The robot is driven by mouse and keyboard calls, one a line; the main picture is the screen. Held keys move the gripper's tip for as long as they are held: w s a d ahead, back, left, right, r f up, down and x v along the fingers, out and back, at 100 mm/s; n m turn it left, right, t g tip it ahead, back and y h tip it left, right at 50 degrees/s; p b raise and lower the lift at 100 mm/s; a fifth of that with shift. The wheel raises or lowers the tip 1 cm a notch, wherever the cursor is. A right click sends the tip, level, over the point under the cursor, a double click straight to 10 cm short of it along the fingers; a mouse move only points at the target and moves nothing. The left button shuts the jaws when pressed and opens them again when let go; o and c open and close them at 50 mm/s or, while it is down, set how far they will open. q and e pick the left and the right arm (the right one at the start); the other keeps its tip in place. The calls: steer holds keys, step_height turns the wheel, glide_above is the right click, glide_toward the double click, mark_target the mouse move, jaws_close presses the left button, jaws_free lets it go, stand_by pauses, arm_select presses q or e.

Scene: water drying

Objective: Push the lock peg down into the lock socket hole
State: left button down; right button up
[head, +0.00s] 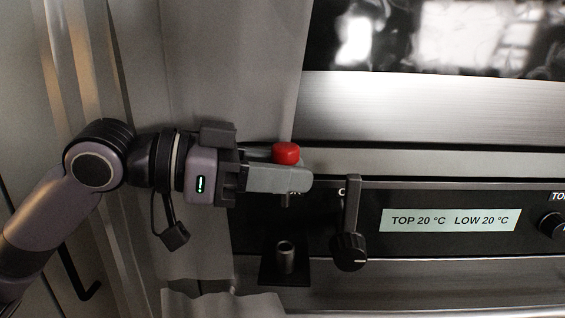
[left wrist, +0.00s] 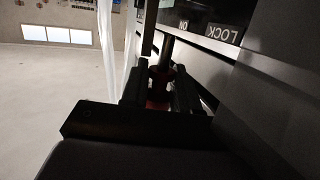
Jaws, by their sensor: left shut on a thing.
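The lock peg has a red cap (head: 286,153) and a short metal pin (head: 285,200) that shows below my fingers in the head view. My left gripper (head: 290,178) is shut on the peg and holds it in the air. The lock socket (head: 286,257) is an upright metal tube on a black bracket, below the peg and apart from it. In the left wrist view the red part of the peg (left wrist: 158,92) shows between the dark fingers of my left gripper (left wrist: 160,88). The socket's hole is not clearly visible. My right gripper is not in view.
A black control panel with a display (head: 450,220) lies to the right. A black knob (head: 349,252) with a grey lever (head: 352,205) stands close to the right of the socket. A pale hanging sheet (head: 215,70) is behind my gripper.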

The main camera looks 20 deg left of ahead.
mark_target(280, 266)
arm_select(q)
steer(key=shift+f, duration=0.3)
steer(key=shift+p, duration=0.75)
stand_by(1.4)
steer(key=shift+f+b, duration=2.95)
steer(key=shift+f, duration=1.55)
steer(key=c, duration=0.8)
jaws_free()
steer(key=shift+s+a, duration=0.1)
steer(key=shift+a, duration=0.05)
steer(key=shift+b+v, duration=1.2)
steer(key=shift+v, duration=2.25)
steer(key=shift+r, duration=0.1)
